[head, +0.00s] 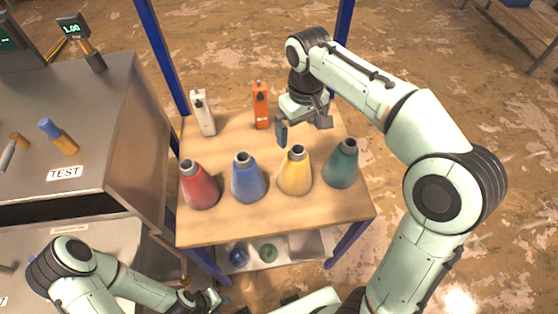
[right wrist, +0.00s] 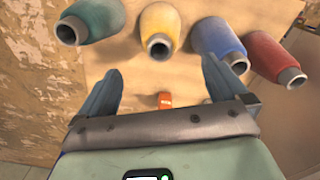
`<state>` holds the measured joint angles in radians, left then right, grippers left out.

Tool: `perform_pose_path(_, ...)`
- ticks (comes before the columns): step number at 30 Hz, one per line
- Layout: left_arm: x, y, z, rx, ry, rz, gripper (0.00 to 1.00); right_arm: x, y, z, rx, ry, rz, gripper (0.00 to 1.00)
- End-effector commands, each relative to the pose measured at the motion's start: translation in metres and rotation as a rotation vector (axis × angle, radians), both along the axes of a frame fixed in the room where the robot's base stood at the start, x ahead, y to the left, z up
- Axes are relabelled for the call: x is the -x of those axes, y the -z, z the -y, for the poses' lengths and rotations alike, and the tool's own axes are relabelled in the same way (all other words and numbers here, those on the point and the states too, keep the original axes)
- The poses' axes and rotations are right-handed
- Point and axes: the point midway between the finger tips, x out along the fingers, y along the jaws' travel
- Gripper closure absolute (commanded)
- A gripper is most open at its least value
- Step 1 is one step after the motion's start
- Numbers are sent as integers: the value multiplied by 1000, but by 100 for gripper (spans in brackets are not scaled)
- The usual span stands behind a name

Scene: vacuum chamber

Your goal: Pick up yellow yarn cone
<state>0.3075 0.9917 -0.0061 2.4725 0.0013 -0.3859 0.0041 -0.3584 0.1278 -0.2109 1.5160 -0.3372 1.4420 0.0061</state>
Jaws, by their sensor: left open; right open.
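The yellow yarn cone (head: 295,174) stands upright on the wooden table, between the blue cone (head: 248,180) and the green cone (head: 342,166). My right gripper (head: 302,128) is open and empty, behind and above the yellow cone in the head view. In the right wrist view the yellow cone (right wrist: 160,22) lies beyond the gap between the open fingers (right wrist: 160,72), not touching them. My left gripper (head: 218,300) is low at the bottom of the head view, away from the cones.
A red cone (head: 199,186) stands at the row's left end. A white bottle (head: 203,115) and an orange bottle (head: 261,106) stand behind. Blue posts (head: 163,58) rise at the table's back. A grey test bench (head: 110,130) is at left. The table's front strip is clear.

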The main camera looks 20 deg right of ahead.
Motion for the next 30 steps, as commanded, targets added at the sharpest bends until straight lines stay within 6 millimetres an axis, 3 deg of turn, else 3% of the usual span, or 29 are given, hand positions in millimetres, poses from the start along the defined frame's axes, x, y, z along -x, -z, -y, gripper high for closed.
perform_pose_path(4, 4, 4, 0, 1, 1, -5, 57, 2, 11, 1, 2, 1, -5, 0)
perform_pose_path(13, 15, 17, 0, 1, 2, -17, 57, 2, 67, 1, 1, 0, -6, 0)
perform_pose_path(20, 16, 19, 0, 1, 1, -18, 57, 1, 83, 1, 1, 1, -3, 0)
perform_pose_path(30, 18, 22, 0, 0, 0, -20, 57, -6, 128, 1, 2, 0, -4, 0)
